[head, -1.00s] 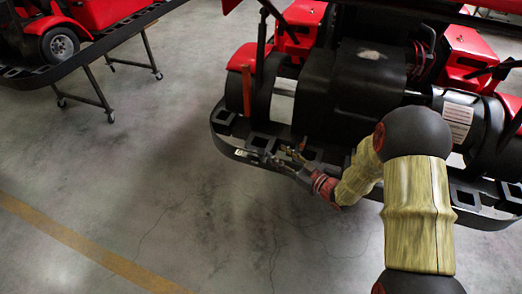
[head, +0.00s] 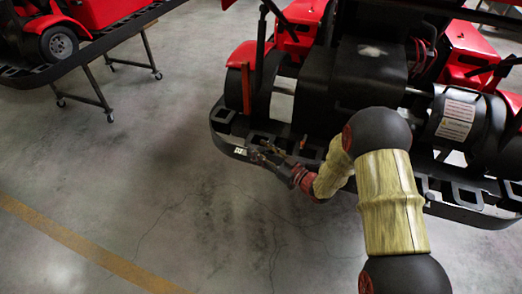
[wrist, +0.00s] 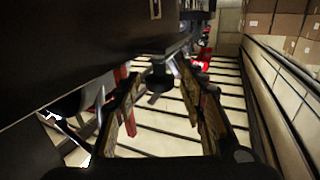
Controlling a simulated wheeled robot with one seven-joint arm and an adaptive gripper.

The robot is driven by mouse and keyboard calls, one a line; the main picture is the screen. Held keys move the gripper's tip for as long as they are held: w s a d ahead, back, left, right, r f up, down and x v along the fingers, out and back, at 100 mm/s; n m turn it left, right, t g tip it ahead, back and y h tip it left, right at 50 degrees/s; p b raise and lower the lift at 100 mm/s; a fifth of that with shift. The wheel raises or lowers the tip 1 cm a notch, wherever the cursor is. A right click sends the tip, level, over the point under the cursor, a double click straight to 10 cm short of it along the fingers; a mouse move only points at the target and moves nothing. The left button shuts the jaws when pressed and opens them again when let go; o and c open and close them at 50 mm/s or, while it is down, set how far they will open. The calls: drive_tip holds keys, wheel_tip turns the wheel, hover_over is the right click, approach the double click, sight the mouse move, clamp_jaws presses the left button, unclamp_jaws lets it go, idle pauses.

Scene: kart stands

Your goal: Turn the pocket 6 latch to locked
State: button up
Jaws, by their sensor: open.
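My gripper (head: 266,151) is open at the front edge of the black rail (head: 222,139) below the red kart, in the head view. In the wrist view its two fingers (wrist: 157,74) stand apart. A dark knob-like part (wrist: 160,79) shows between or just beyond the fingertips, and I see no clear contact. I cannot tell whether this is the pocket 6 latch or which way a latch is turned. A small white label (head: 240,151) is on the rail left of the gripper. No pocket number is readable.
The red kart (head: 299,32) and its black body stand over the rail. Another kart stand (head: 91,56) on casters is at upper left. Open concrete floor (head: 150,190) lies in front. In the wrist view, boxes (wrist: 272,18) are at upper right.

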clamp_jaws()
idle(0.5)
